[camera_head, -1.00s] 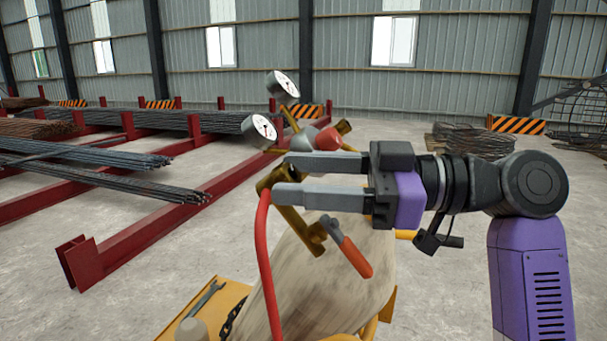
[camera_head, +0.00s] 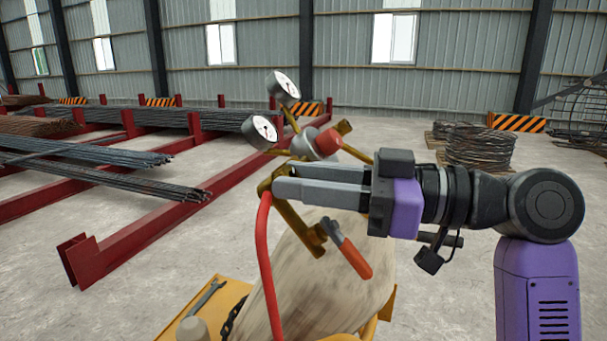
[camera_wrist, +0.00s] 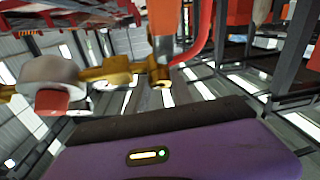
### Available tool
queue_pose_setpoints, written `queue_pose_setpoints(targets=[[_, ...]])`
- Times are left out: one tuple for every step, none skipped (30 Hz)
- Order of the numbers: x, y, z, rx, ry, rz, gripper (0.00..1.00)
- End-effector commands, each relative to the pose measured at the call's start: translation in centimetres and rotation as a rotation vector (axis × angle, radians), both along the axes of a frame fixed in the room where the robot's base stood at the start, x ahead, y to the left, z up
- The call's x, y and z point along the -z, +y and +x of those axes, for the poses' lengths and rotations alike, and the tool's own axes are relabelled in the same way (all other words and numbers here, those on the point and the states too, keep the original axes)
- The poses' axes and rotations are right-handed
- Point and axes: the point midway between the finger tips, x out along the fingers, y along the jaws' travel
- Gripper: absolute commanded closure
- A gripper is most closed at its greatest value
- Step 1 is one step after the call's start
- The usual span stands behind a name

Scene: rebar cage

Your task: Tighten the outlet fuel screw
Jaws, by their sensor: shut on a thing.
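A brass regulator with a red knob (camera_head: 327,142) and two round white-faced gauges (camera_head: 283,85) stands on top of a pale, dirty cylinder (camera_head: 325,280). A brass outlet fitting (camera_head: 265,187) joins the regulator to a red hose (camera_head: 265,255). My gripper (camera_head: 278,187) reaches in from the right, its two fingers close together and shut at this fitting. The fingers hide part of the brass. In the wrist view, brass pipework (camera_wrist: 120,72) and the red knob (camera_wrist: 52,102) show; the finger contact is unclear.
A yellow cart (camera_head: 225,305) with a wrench (camera_head: 207,298) and a dark chain lies under the cylinder. Red racks with rebar bundles (camera_head: 90,155) stand at the left. Wire coils (camera_head: 478,145) lie at the back right. Concrete floor between is clear.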

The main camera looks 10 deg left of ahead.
Motion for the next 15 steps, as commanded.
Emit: queue_pose_setpoints(targets=[[-0.15,-0.01,-0.18,0.024,0.028,0.006,1.00],[-0.19,-0.01,-0.19,0.041,0.048,0.009,1.00],[-0.22,-0.01,-0.25,0.064,0.074,0.015,1.00],[-0.27,0.01,-0.30,0.082,0.095,0.019,1.00],[-0.30,0.01,-0.32,0.100,0.117,0.023,1.00],[-0.37,0.02,-0.38,0.124,0.145,0.028,1.00],[-0.40,0.02,-0.39,0.144,0.167,0.033,1.00],[-0.42,0.03,-0.45,0.162,0.189,0.036,1.00],[-0.51,0.03,-0.50,0.186,0.217,0.042,1.00],[-0.53,0.03,-0.50,0.204,0.239,0.047,1.00],[-0.61,0.03,-0.54,0.224,0.261,0.051,1.00],[-0.61,0.05,-0.57,0.248,0.291,0.056,1.00],[-0.69,0.06,-0.61,0.267,0.311,0.060,1.00],[-0.70,0.08,-0.63,0.284,0.334,0.064,1.00],[-0.79,0.13,-0.70,0.308,0.362,0.069,1.00]])
